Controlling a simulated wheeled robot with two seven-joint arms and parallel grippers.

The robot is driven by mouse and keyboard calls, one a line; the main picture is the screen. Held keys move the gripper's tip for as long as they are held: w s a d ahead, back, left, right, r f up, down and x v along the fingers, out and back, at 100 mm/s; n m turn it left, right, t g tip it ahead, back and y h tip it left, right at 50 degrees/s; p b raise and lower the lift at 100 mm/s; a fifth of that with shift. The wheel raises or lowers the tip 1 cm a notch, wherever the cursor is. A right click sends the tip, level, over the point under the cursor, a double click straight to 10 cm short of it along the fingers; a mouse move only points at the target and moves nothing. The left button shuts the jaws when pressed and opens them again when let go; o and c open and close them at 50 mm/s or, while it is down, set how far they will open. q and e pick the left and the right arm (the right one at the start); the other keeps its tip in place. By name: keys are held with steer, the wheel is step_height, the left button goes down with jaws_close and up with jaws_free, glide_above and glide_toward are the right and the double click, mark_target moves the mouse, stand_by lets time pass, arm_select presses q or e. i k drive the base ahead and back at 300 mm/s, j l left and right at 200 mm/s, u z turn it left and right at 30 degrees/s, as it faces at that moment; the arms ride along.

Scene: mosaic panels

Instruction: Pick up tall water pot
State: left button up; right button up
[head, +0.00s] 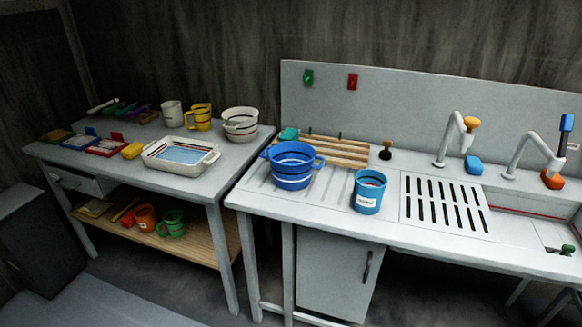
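A light blue, cup-shaped pot (368,197) with a white label on its front stands upright on the sink counter, left of the drain grate. A wider blue pot (291,172) with side handles and a white band stands to its left. I cannot tell for certain which of them is the tall water pot. Neither of my grippers shows in the head view, and nothing is held in sight.
The sink counter (330,217) carries a slotted grate (446,203), a wooden rack (338,151) and two taps at the right. The left table (219,170) holds a white basin (180,170), several mugs and pots, and trays. Its lower shelf holds more mugs. The counter's front edge is clear.

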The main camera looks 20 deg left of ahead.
mark_target(370, 184)
steer(key=u, duration=0.3)
steer(key=i+l+u, duration=0.1)
steer(key=l+u, duration=0.25)
steer(key=l, duration=0.2)
steer(key=l+u, duration=0.35)
steer(key=l, duration=0.2)
steer(key=l+u, duration=0.35)
steer(key=l, duration=0.25)
